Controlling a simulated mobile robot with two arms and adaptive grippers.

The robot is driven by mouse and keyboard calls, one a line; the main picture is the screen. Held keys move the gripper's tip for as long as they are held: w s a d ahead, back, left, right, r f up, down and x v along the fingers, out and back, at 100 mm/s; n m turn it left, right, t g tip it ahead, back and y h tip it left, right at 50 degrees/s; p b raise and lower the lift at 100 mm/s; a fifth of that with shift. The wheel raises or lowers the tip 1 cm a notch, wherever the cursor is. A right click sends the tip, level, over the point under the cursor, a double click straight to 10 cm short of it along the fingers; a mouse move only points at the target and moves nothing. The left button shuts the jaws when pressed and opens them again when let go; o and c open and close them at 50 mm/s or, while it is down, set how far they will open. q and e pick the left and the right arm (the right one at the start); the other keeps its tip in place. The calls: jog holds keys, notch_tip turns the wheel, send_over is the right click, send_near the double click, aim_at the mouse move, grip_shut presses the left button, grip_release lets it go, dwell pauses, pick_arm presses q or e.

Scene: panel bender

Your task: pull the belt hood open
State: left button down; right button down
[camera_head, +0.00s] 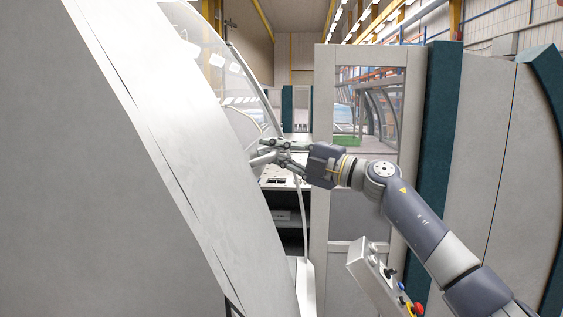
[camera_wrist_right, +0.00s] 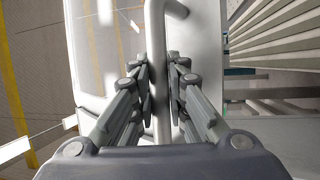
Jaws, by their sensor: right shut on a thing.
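The belt hood (camera_head: 238,88) is a clear curved panel at the centre left of the head view, with bright lamp reflections on it. Its lower part is hidden behind the large pale housing. My right gripper (camera_head: 268,152) reaches in from the right to the hood's edge. In the right wrist view, the gripper (camera_wrist_right: 160,85) is shut on a grey bent bar, the hood's handle (camera_wrist_right: 156,45), which runs between the fingers. The fingers hide part of the bar. The handle is hard to make out in the head view. My left gripper is not in view.
A large pale curved housing (camera_head: 150,190) fills the left. A pale framed door with a window (camera_head: 322,210) stands behind my right arm. A control box with coloured buttons (camera_head: 372,280) is below the arm. Tall pale and teal panels (camera_head: 437,130) stand at right.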

jog(key=c, duration=1.6)
grip_release()
jog(key=shift+d, duration=0.15)
jog(key=shift+o, duration=0.2)
jog(key=shift+d, duration=0.15)
jog(key=v, duration=1.2)
